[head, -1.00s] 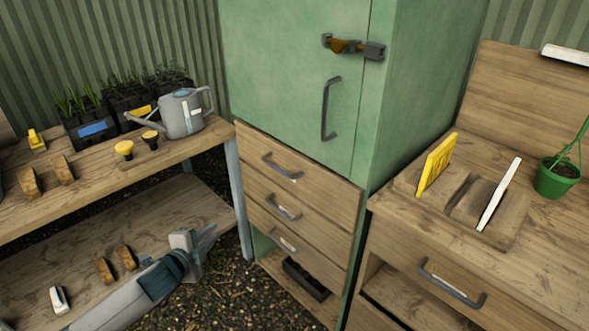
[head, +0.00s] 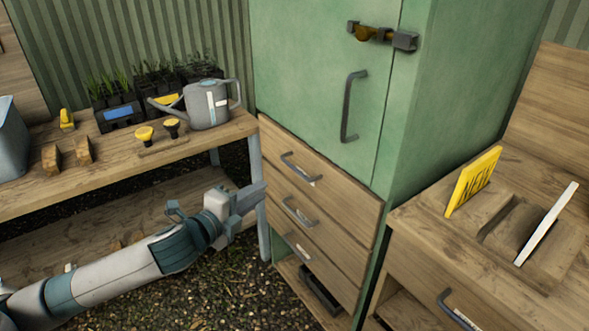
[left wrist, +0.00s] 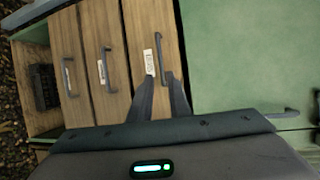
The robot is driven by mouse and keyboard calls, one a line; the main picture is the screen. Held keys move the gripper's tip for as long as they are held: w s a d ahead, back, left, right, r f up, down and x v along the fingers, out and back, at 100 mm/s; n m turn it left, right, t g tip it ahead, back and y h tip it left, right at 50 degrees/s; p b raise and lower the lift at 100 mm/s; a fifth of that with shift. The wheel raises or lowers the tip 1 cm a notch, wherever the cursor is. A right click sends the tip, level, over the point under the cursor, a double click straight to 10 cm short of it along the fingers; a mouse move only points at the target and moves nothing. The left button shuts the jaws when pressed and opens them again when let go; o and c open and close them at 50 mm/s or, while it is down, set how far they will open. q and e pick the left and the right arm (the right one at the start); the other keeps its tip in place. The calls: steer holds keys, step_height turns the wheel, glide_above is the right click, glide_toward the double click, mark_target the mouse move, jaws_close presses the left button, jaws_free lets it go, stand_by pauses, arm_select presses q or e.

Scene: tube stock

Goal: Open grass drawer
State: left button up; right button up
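The green cabinet has a stack of three wooden drawers below its door, all closed: top drawer (head: 310,177), middle drawer (head: 315,217), bottom drawer (head: 318,258). Each has a grey bar handle and a small white label too small to read in the head view. My left gripper (head: 256,197) is in front of the stack, left of the handles and apart from them. In the left wrist view its two fingers (left wrist: 162,90) are apart and empty, pointing toward the top drawer's handle (left wrist: 160,58). My right gripper is not in view.
A wooden bench (head: 110,160) with a grey watering can (head: 208,105) and seedling trays stands at the left, close to my left arm. The cabinet door has a handle (head: 350,107) and latch above. A workbench (head: 425,225) stands at the right. An open shelf lies under the drawers.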

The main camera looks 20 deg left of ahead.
mark_target(294, 169)
arm_select(q)
steer(key=x, duration=1.7)
steer(key=shift+w+f, duration=0.1)
steer(key=shift+w, duration=0.05)
jaws_close()
